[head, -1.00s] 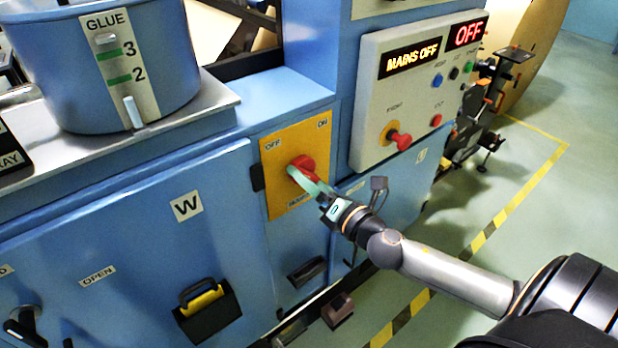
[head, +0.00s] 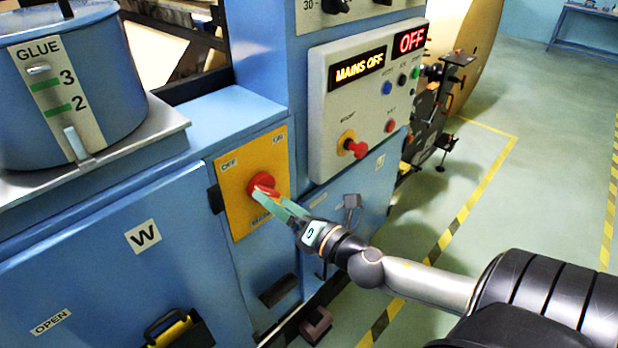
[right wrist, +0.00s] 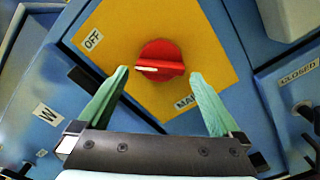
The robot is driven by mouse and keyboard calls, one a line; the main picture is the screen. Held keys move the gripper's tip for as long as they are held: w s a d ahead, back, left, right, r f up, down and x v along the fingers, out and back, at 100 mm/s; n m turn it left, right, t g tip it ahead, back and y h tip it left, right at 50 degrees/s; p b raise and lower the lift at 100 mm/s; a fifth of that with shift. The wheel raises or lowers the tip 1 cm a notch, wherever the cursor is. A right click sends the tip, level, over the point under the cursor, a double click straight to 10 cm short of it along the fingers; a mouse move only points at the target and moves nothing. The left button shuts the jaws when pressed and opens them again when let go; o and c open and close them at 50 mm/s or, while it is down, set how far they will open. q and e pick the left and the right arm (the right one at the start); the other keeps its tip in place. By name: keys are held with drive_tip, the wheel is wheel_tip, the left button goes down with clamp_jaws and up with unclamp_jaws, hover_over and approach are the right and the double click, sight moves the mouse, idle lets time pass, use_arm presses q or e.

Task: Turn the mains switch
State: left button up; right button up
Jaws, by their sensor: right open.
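The mains switch is a red round knob (head: 263,183) on a yellow plate (head: 236,186) marked OFF and ON on the blue machine front. In the right wrist view the knob (right wrist: 160,56) shows a white pointer line on its left part, towards the OFF label side. My right gripper (head: 261,193) is at the knob. In the right wrist view its two green fingers (right wrist: 159,74) are open, apart on either side of the knob's lower edge, with no visible grip on it. My left gripper is not in view.
A grey control panel (head: 318,142) to the right reads MAINS OFF and OFF, with a red knob (head: 355,147) sticking out. A blue glue pot (head: 115,85) stands on a ledge at left. Black handles jut out below. The floor at right is clear, with striped tape.

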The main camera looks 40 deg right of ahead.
drive_tip(key=s+b, duration=0.2)
drive_tip(key=s, duration=0.7)
drive_tip(key=shift+s+d+b, duration=0.3)
drive_tip(key=shift+d, duration=0.05)
drive_tip(key=shift+f, duration=0.1)
wheel_tip(320, 180, down, 14)
drive_tip(key=s+m+g+h+p, duration=0.15)
drive_tip(key=m+g, duration=0.25)
drive_tip(key=m, duration=0.8)
drive_tip(key=s+a+f+m+g+y+p, duration=0.1)
drive_tip(key=s+a+f+m+g, duration=0.3)
drive_tip(key=a+f+m, duration=0.9)
drive_tip(key=shift+s+a+f+m+g+y, duration=0.35)
drive_tip(key=shift+s+f+y, duration=0.2)
drive_tip(key=shift+s+y, duration=0.3)
drive_tip(key=shift+d, duration=0.1)
